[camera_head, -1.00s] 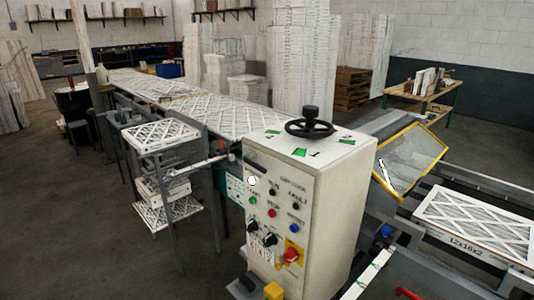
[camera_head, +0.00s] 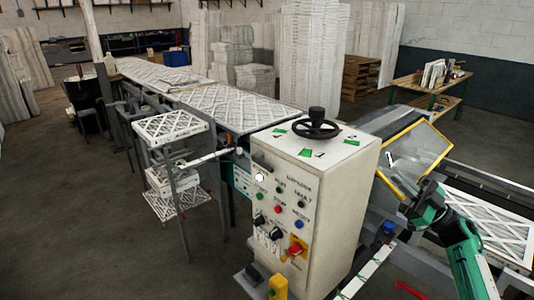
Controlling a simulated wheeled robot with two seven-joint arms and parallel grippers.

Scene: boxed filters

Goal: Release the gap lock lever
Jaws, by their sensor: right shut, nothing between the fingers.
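The control cabinet (camera_head: 335,205) stands front centre with a black handwheel (camera_head: 316,125) on top. A white round knob (camera_head: 259,176) sits on its front face beside a dark bar (camera_head: 262,163); I cannot tell whether this is the gap lock lever. My right gripper (camera_head: 388,178) comes in from the lower right on a green and black arm. It is shut and empty, in front of the yellow-framed clear guard (camera_head: 424,150), to the right of the cabinet and apart from the knob. My left gripper is not in view.
The cabinet front has coloured buttons and a red stop button (camera_head: 296,250). A rack of filters (camera_head: 168,127) and a conveyor (camera_head: 150,72) lie to the left. A filter (camera_head: 490,215) lies on the right conveyor, partly behind my arm. Floor at lower left is clear.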

